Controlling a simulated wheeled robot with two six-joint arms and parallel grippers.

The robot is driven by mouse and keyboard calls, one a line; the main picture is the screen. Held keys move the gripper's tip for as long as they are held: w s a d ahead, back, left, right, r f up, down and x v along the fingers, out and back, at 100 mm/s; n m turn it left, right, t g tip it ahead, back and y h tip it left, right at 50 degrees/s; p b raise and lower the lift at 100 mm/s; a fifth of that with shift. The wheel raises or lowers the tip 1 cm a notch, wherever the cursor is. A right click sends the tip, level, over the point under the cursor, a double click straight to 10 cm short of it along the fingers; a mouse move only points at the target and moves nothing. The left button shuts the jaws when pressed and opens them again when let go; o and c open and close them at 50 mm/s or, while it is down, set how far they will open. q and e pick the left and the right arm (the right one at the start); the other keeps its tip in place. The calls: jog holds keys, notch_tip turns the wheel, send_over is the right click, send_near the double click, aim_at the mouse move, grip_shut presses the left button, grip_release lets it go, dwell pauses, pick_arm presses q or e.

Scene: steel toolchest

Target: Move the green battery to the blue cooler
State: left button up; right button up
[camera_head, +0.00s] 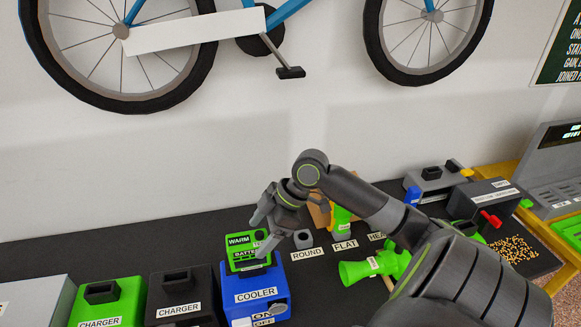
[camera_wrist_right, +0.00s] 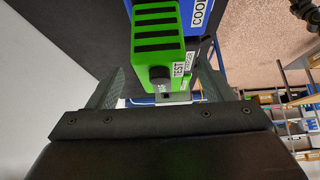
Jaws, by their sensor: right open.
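The green battery (camera_head: 238,256), with a label reading "WARM", sits upright on top of the blue cooler (camera_head: 276,281). My right gripper (camera_head: 261,232) is at the battery's upper right side, jaws open. In the right wrist view, the battery (camera_wrist_right: 157,42) is between the open fingers of the right gripper (camera_wrist_right: 157,84), and part of the blue cooler (camera_wrist_right: 192,45) shows behind it. Whether the battery is fully seated in the cooler is hard to tell. My left gripper is not in view.
A black charger (camera_head: 184,289) and a green charger (camera_head: 122,297) stand left of the cooler. A green tool (camera_head: 375,265) and label strips lie to the right. A white wall with a bicycle is behind.

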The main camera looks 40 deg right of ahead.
jog(key=p+v, duration=0.2)
jog(key=v, duration=1.1)
jog(key=shift+d+r, duration=0.15)
jog(key=shift+r, duration=0.1)
jog(key=shift+s, duration=0.1)
dwell(0.8)
